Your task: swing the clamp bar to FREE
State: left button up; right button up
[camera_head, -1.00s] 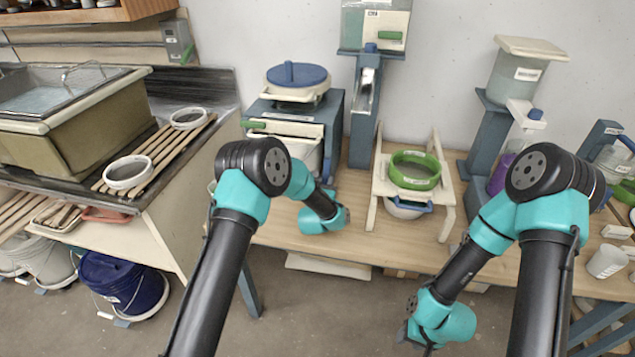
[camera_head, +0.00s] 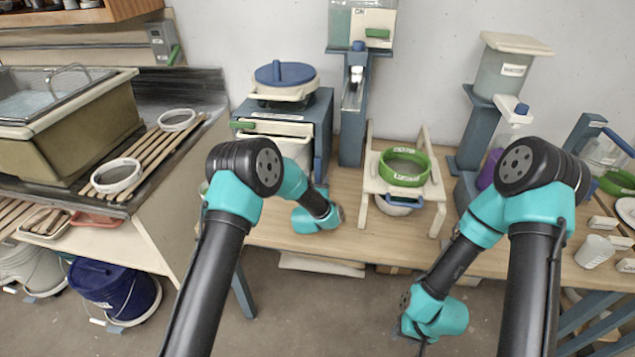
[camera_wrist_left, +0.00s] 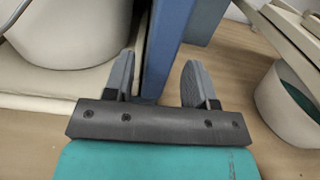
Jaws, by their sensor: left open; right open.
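A cream bar with a green grip and a white label (camera_head: 272,129) lies across the front of the blue stand at back left. I take it for the clamp bar; its lettering is too small to read. The blue stand (camera_head: 321,110) carries a pot with a blue lid (camera_head: 285,74). My left gripper (camera_wrist_left: 158,80) is open and empty in the left wrist view, low beside the stand. A blue upright shows beyond and between its fingers; I cannot tell whether they touch. In the head view its fingers are hidden by my wrist. My right gripper (camera_head: 408,333) is low at the table's front, its fingers mostly hidden.
A cream rack with a green ring sieve (camera_head: 404,168) stands right of the stand. A tall blue post (camera_head: 352,130) stands behind. A white pail (camera_wrist_left: 75,25) is left of my left fingers. White cups (camera_head: 594,251) sit at right. Some bare tabletop lies before the stand.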

pick_arm(q)
jog(key=s, duration=0.5)
jog(key=s+a, duration=0.1)
jog(key=s, duration=0.5)
jog(key=s+a, duration=0.1)
jog(key=s, duration=0.5)
jog(key=shift+s+a, duration=0.15)
jog(key=shift+a, duration=0.1)
